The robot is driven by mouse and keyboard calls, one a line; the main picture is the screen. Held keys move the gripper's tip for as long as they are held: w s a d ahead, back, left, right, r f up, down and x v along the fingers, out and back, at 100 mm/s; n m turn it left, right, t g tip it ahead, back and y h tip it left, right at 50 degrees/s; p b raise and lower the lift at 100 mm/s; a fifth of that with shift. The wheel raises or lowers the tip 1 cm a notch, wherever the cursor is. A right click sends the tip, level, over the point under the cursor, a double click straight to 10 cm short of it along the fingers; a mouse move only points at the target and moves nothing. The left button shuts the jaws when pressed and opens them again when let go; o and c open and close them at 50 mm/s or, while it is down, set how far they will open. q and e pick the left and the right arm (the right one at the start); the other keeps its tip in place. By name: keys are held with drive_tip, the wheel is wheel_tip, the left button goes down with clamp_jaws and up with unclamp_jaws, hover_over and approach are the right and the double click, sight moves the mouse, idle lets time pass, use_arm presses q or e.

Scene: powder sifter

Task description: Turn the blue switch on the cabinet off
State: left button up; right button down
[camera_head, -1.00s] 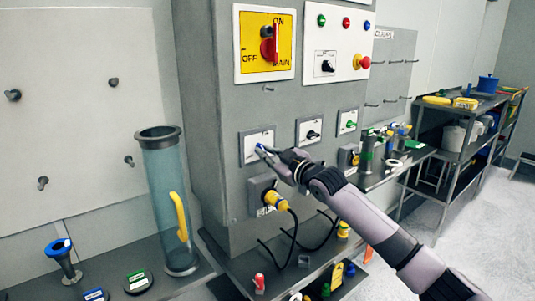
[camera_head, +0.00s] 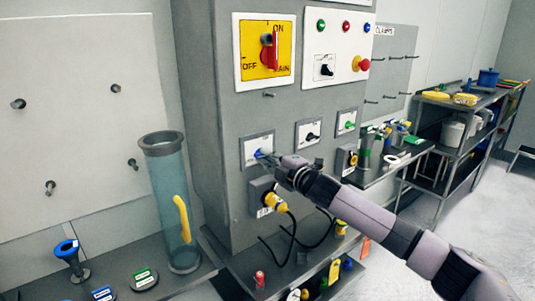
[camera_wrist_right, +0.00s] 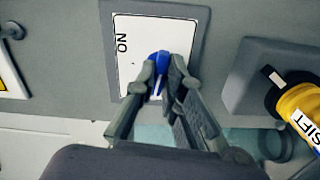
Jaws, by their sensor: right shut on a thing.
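The grey cabinet (camera_head: 225,115) stands in the middle of the head view. The blue switch (camera_head: 260,153) sits on a white plate (camera_head: 250,148) low on its front, left of a black and a green switch. It also shows in the right wrist view (camera_wrist_right: 158,62), between my fingertips, with "ON" printed on the plate. My right gripper (camera_head: 272,158) is shut on the blue switch, reaching in from the lower right; the wrist view shows its fingers (camera_wrist_right: 160,85) around the knob. The fingers partly hide the knob. My left gripper is not in view.
A yellow plug (camera_head: 275,201) with a black cable sits just below the switch; its "SIFT" tag shows in the wrist view. A large red main switch (camera_head: 268,50) is above. A clear tube (camera_head: 170,205) stands left, and a shelf rack (camera_head: 455,155) is at right.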

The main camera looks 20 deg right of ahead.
drive_tip(key=shift+n+p, duration=0.3)
drive_tip(key=shift+n, duration=0.5)
drive_tip(key=c, duration=1.7)
unclamp_jaws()
drive_tip(key=v, duration=1.2)
